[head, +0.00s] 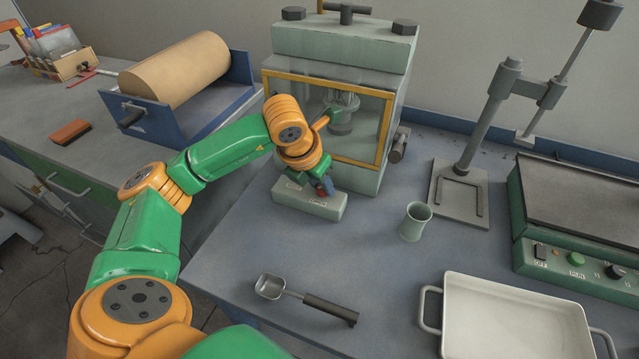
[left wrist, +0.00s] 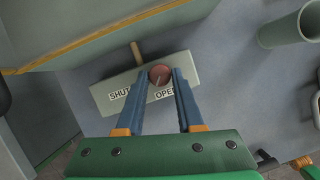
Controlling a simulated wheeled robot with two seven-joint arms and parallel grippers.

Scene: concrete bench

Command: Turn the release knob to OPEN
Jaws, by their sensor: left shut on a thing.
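The release knob (left wrist: 160,73) is a round reddish-brown cap on a pale grey-green block (left wrist: 105,97) with SHUT lettered on the left and OPEN on the right. In the head view the block (head: 290,196) sits at the front foot of the glass-fronted cabinet (head: 345,50). My left gripper (left wrist: 160,76) has its two blue fingers on either side of the knob, shut on it. In the head view the left gripper (head: 326,186) is over the block's right part and mostly covers the knob. The knob's pointing direction is hard to tell. My right gripper is not in view.
A green cup (head: 415,220) stands right of the block, with a metal stand (head: 460,195) behind it. A scoop (head: 305,298) and a white tray (head: 515,325) are nearer the front. A roll in a blue cradle (head: 175,75) is at the left. Bench between block and scoop is clear.

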